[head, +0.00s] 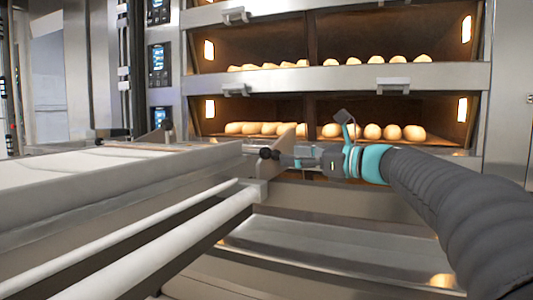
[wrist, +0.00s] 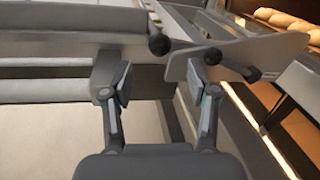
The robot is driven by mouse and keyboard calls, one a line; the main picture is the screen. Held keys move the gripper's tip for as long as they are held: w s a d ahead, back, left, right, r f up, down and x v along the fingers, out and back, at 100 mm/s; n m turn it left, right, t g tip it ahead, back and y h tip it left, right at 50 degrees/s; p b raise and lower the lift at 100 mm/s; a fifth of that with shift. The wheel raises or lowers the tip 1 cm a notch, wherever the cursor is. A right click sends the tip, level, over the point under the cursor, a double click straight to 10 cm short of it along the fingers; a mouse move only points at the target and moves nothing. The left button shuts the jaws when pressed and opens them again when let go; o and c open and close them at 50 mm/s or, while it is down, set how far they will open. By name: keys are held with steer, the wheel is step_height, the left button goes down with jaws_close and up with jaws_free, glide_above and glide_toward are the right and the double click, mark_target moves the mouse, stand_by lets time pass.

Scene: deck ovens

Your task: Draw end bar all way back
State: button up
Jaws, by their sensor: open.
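The loader (head: 110,165) stands at the left of the head view, with a pale flat top. A dark round knob (head: 265,153) shows at its near-right end, close to my gripper (head: 287,158). I cannot tell which part is the end bar. Contact with the knobs is not visible.
The deck oven (head: 340,78) stands behind, with rows of loaves (head: 395,132) on lit decks and handles on its fronts. Pale rails (head: 150,250) run along the loader's near side. A metal shelf (head: 330,262) lies low below my arm.

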mark_target(271, 153)
steer(key=x, duration=0.8)
steer(key=shift+w+a, duration=0.15)
steer(key=shift+a, duration=0.1)
jaws_close()
